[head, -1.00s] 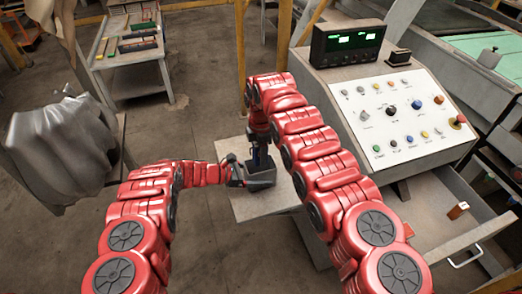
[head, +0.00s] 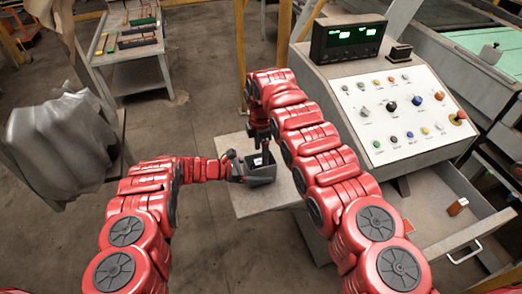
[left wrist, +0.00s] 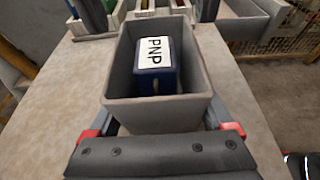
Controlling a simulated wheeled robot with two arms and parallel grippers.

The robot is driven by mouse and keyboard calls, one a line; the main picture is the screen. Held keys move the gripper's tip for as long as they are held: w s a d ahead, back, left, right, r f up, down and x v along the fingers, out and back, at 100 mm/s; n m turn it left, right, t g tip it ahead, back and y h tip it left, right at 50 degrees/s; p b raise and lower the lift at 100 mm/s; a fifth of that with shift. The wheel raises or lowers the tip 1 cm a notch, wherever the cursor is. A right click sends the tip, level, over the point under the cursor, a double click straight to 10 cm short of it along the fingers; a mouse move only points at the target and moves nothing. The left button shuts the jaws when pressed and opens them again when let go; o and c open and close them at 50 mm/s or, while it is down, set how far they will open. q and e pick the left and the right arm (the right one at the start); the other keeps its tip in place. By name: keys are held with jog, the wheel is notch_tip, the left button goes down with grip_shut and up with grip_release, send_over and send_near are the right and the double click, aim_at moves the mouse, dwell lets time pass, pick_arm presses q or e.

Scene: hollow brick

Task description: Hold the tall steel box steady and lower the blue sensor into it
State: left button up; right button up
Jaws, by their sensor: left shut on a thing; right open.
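The grey steel box (head: 262,176) stands on a light board in the head view. It also fills the middle of the left wrist view (left wrist: 155,115), open side up. My left gripper (head: 237,169) is shut on the box, with its fingers along the box's two sides. The blue sensor (left wrist: 155,78), with a white PNP label on top, is inside the box and looks roughly upright. Its lower end is hidden by the box's near wall. My right gripper (head: 263,138) is open just above the box, apart from the sensor.
The light board (head: 240,203) has bare room in front of the box. A control console (head: 395,110) with buttons and a green display stands to the right, above an open drawer (head: 440,225). A draped grey cover (head: 62,140) is at left. A cart (head: 130,60) stands behind.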

pick_arm(q)
jog(key=o, duration=1.6)
jog(key=shift+c, duration=0.2)
jog(key=v, duration=1.2)
